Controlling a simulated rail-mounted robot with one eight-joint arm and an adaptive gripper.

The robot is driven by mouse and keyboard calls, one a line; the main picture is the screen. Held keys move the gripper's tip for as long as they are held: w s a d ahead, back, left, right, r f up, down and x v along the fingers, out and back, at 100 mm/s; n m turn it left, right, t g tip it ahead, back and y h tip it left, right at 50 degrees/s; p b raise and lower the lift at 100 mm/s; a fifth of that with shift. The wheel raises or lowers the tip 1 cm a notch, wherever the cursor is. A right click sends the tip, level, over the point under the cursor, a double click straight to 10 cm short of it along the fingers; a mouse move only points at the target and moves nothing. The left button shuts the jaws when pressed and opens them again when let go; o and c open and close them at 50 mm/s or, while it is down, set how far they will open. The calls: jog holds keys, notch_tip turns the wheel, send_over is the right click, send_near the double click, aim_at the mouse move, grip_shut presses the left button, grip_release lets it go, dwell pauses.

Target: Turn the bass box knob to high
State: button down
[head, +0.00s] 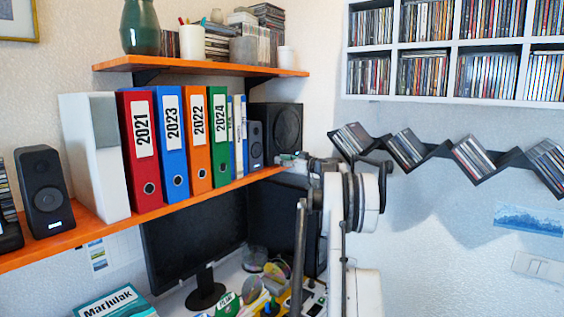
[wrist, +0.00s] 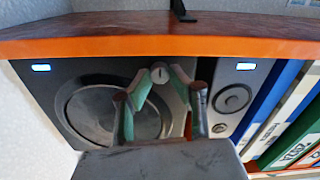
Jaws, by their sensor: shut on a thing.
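The bass box (head: 288,122) is a black speaker at the right end of the lower orange shelf, with a large round cone. In the wrist view, which is upside down, its front (wrist: 60,74) fills the left side. Its knob (wrist: 159,73) is a small round grey dial with a light pointer mark, near the shelf edge. My gripper (wrist: 159,84) has its green-padded fingers shut on the knob, one on each side. In the head view my gripper (head: 291,158) is at the lower front of the bass box, and the knob is hidden there.
A small grey speaker (head: 255,146) stands just left of the bass box, beside several binders. The shelf (head: 150,214) edge runs close to my gripper. A monitor (head: 190,235) and a cluttered desk lie below. A wavy disc rack (head: 435,152) hangs at right.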

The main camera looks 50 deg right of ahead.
jog(key=m+b, duration=0.2)
jog(key=m, duration=0.7)
jog(key=shift+m, duration=0.3)
jog(key=shift+d, duration=0.1)
dwell(0.4)
jog(key=c, duration=1.6)
grip_release()
jog(key=shift+o, duration=0.2)
